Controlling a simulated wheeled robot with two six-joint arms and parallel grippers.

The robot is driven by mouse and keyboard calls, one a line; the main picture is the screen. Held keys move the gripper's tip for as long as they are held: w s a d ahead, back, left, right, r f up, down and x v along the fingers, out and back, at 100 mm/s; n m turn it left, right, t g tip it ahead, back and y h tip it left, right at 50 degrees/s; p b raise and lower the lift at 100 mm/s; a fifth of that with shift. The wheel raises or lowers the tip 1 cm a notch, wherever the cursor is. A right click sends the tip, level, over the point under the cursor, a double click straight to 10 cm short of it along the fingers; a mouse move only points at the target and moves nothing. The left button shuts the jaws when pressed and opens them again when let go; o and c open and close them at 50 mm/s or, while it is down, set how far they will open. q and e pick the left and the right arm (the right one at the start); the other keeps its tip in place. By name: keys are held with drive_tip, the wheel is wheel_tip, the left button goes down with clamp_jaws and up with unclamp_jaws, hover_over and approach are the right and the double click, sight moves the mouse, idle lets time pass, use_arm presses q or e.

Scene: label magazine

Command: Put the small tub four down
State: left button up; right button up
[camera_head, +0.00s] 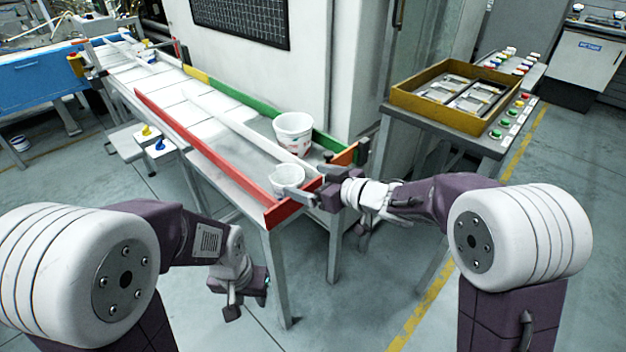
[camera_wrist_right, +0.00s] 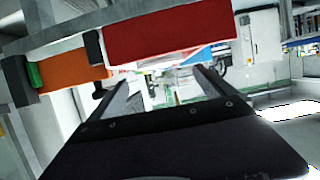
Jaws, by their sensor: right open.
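In the head view a small white tub (camera_head: 287,178) stands upright at the near end of the rail table, in the lane beside the red rail (camera_head: 200,143). A larger white tub with red marks (camera_head: 293,134) stands behind it, beside the green rail (camera_head: 250,104). My right gripper (camera_head: 312,186) is open at the table's near end, close to the small tub; I cannot tell if a finger touches it. In the right wrist view its two fingers (camera_wrist_right: 165,90) are apart, below a red bar (camera_wrist_right: 170,38). My left gripper (camera_head: 245,298) hangs low, in front of the table; its jaws are unclear.
A white divider (camera_head: 235,122) runs between the lanes. An orange end piece (camera_head: 346,154) closes the right side. A yellow tray (camera_head: 440,112) sits on a side table with coloured buttons at right. Blue and yellow knobs (camera_head: 159,145) stand left of the rail table.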

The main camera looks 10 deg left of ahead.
drive_tip(key=shift+d, duration=0.1)
idle(0.3)
drive_tip(key=s+d+f+m+h, duration=0.1)
drive_tip(key=d+f+m+h, duration=0.25)
drive_tip(key=d, duration=0.45)
drive_tip(key=s+d+f+m+h, duration=0.1)
drive_tip(key=d+f+m+h, duration=0.3)
drive_tip(key=d, duration=0.5)
drive_tip(key=s+d+f+m+g+h, duration=0.1)
drive_tip(key=s+d+f+g, duration=0.1)
drive_tip(key=s, duration=0.5)
drive_tip(key=s+d+f+m+g+h, duration=0.1)
drive_tip(key=s+d+f+g, duration=0.2)
drive_tip(key=s, duration=0.4)
drive_tip(key=s+d+f+m+g+h, duration=0.1)
drive_tip(key=s+d+f+g, duration=0.1)
drive_tip(key=s, duration=0.5)
drive_tip(key=shift+d+f, duration=0.25)
drive_tip(key=shift+f, duration=0.5)
